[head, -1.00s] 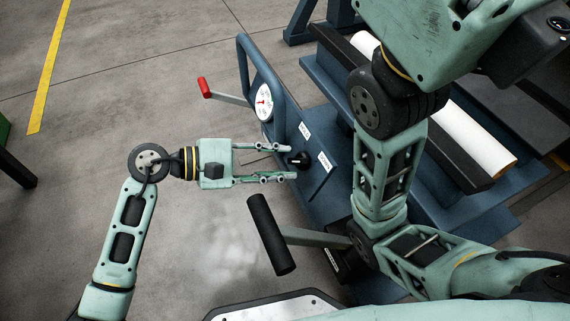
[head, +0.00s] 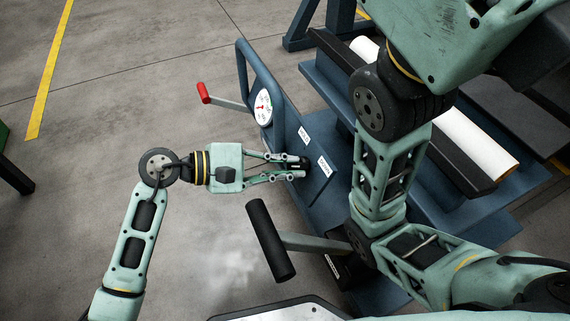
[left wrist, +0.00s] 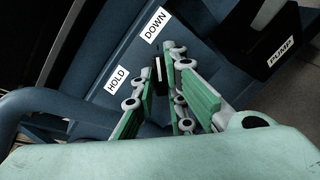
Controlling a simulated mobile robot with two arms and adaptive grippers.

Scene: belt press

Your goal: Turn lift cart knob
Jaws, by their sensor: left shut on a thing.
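The lift cart knob (head: 304,163) is a small black knob on the blue cart panel, mostly hidden by fingers in the head view. In the left wrist view the dark knob (left wrist: 160,76) with a pale line shows between the green fingers. My left gripper (head: 297,166) reaches in from the left and is shut on the knob. The white label DOWN (left wrist: 155,25) and the label HOLD (left wrist: 117,79) sit beside the knob on the panel.
A round gauge (head: 263,107) and a red-ended lever (head: 204,93) are beyond the gripper. A black-gripped handle (head: 270,240) stands close below it. A PUMP label (left wrist: 281,51) shows at upper right.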

